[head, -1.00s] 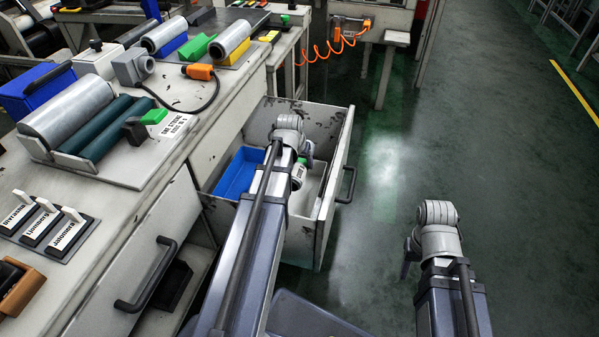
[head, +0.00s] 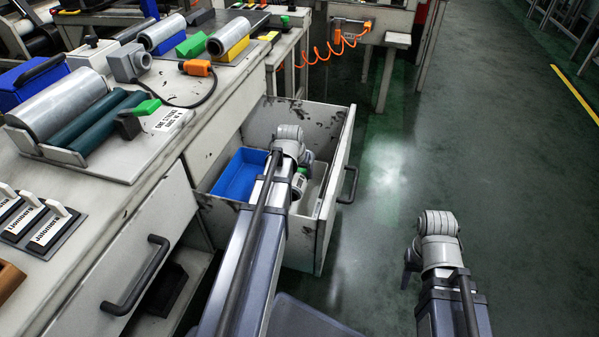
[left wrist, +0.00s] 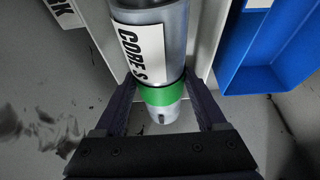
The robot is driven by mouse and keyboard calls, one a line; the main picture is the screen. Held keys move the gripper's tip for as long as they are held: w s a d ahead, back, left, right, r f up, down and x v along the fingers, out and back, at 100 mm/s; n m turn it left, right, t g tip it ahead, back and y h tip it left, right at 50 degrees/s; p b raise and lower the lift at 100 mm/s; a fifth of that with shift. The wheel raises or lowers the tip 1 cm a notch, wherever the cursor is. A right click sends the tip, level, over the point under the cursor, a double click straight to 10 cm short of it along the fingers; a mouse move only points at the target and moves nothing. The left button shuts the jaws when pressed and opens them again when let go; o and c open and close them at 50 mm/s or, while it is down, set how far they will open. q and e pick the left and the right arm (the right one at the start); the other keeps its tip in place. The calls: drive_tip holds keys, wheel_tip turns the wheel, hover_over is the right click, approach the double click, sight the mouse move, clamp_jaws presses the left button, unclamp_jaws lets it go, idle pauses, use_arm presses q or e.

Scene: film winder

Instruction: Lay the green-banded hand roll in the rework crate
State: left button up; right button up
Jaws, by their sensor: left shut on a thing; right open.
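The green-banded hand roll (left wrist: 158,48) is a grey cylinder with a white label, partly readable as "CORE S", and a green band near its end. My left gripper (left wrist: 160,97) is shut on it at the band. In the head view the left gripper (head: 301,172) is inside the open drawer, mostly hidden by my own wrist, with a bit of green showing. A blue open bin (head: 240,174) lies in the drawer left of the gripper; it also shows in the left wrist view (left wrist: 232,62). I cannot tell which container is the rework crate. My right gripper (head: 411,264) is open over the floor.
The drawer (head: 334,190) has high walls close around my left gripper. A pale compartment (head: 312,186) lies beside the blue bin. The bench at left holds a roller unit (head: 75,110), another roll (head: 229,36) and a blue box (head: 25,85). The floor at right is clear.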

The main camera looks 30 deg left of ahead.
use_arm(q)
drive_tip(key=o, duration=1.6)
drive_tip(key=shift+c, duration=0.2)
drive_tip(key=shift+r, duration=0.15)
drive_tip(key=shift+r+p, duration=0.55)
drive_tip(key=shift+p, duration=0.15)
drive_tip(key=p+v, duration=1.1)
drive_tip(key=v, duration=0.1)
